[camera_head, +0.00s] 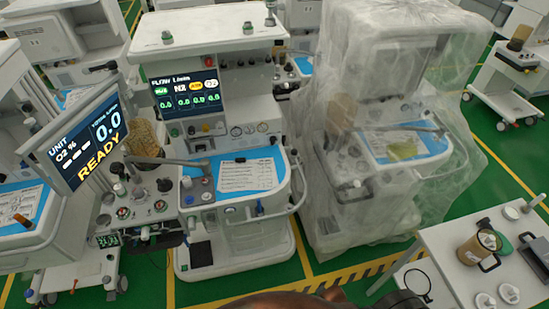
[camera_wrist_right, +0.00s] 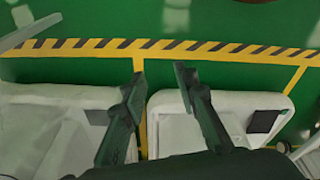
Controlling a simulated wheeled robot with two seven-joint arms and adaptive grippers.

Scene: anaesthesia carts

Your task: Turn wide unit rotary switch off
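The wide unit appears to be the white anaesthesia cart (camera_head: 225,45) left of centre in the head view. Its flow screen (camera_head: 186,94) is lit, and the tilted monitor (camera_head: 82,138) at its left reads READY. My left gripper is not in view.
A plastic-covered cart (camera_head: 375,130) stands right of the wide unit. A white table (camera_head: 450,245) with jars and small items is at the lower right. Striped yellow-black tape (camera_head: 345,274) crosses the green floor in front. White carts crowd the left side and the back.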

